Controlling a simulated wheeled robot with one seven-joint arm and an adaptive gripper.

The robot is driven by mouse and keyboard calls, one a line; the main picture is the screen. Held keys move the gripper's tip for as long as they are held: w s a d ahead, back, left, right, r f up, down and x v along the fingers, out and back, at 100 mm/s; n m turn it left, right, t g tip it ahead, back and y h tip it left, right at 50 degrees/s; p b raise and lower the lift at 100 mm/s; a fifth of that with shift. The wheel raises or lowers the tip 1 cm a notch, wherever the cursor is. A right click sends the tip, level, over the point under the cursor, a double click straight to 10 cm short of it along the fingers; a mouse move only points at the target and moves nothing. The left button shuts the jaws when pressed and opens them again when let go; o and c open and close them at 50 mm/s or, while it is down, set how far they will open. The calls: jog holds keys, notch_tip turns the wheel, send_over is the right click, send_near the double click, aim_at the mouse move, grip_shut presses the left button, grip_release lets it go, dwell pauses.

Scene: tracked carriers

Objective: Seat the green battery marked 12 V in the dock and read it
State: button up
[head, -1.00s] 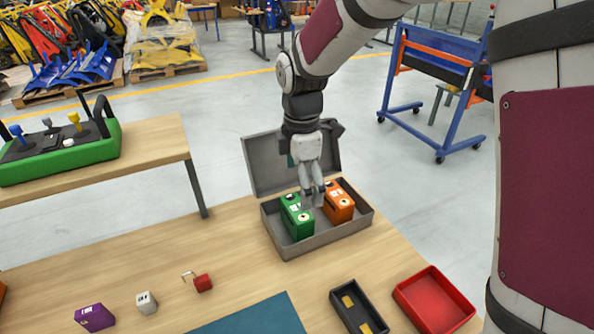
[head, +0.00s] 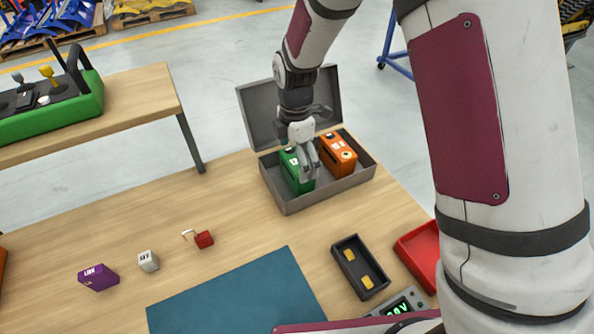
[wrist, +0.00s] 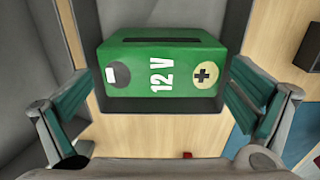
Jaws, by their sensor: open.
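The green battery (head: 296,178) stands in the left part of the open grey case (head: 310,203). The wrist view shows it close up, with "12 V", a plus mark and a pale patch on the green battery (wrist: 160,70). My gripper (head: 310,172) is open at the battery. In the wrist view the fingers of my gripper (wrist: 163,100) lie to either side of it, with visible gaps. The black dock (head: 358,267) with two gold contacts is empty on the table. A meter (head: 400,304) with green digits sits beside it, partly hidden by my arm.
An orange battery (head: 338,154) stands close right of the green one. The case's raised lid (head: 262,118) is behind. A red tray (head: 420,250), blue mat (head: 235,295), red padlock (head: 204,239), white cube (head: 148,261) and purple block (head: 98,277) are on the table.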

jog(key=shift+d+f, duration=0.15)
jog(key=shift+f, duration=2.2)
jog(key=c, duration=1.7)
